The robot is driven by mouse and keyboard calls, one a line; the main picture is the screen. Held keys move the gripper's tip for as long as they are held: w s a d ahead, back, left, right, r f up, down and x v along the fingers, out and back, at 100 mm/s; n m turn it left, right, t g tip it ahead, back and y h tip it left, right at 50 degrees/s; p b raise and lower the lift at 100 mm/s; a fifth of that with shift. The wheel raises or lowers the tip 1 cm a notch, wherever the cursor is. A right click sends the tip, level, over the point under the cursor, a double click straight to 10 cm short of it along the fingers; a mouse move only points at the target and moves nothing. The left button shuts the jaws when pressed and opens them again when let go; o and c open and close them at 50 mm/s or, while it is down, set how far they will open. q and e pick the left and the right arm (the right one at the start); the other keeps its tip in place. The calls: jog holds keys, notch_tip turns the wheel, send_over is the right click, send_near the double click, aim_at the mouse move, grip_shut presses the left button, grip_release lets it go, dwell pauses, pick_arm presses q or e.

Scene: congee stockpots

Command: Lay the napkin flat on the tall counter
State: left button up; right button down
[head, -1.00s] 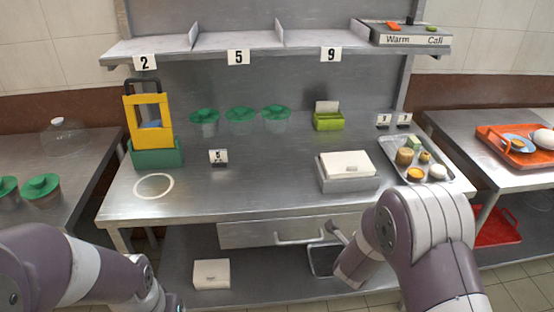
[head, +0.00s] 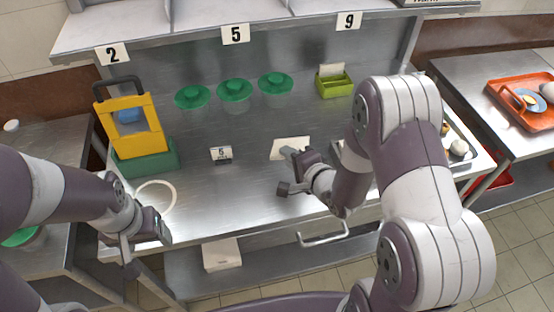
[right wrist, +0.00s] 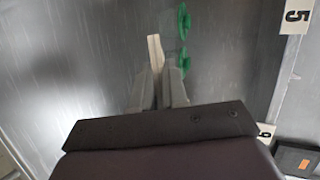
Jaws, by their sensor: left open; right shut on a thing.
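The napkin (head: 291,147) is a cream, flat sheet above the middle of the tall counter (head: 235,190). My right gripper (head: 290,157) is shut on its near edge. In the right wrist view the napkin (right wrist: 155,48) shows as a narrow pale strip, nearly edge-on, between the fingertips (right wrist: 158,82). Whether it touches the steel top is hard to tell. My left gripper (head: 145,237) is open and empty at the counter's front left, near the white ring marking.
A yellow and green caddy (head: 140,130) stands at the left, with green-lidded jars (head: 235,91) and a lime green box (head: 334,82) at the back.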

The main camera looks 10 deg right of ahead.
jog(key=f+b, duration=0.2)
jog(key=f, duration=0.1)
jog(key=f+b, duration=0.5)
jog(key=b, duration=0.1)
jog(key=shift+s+f, duration=0.3)
jog(key=shift+f, duration=0.1)
jog(key=shift+d+f+b, duration=0.1)
jog(key=shift+f+b, duration=0.4)
jog(key=shift+b, duration=0.05)
jog(key=shift+r, duration=0.1)
jog(key=c, duration=1.3)
grip_release()
jog(key=p+v, duration=0.4)
jog(key=v, duration=0.3)
jog(key=shift+r, duration=0.1)
jog(key=shift+s+d+r, duration=0.1)
jog(key=shift+s+d, duration=0.05)
jog(key=shift+s, duration=0.35)
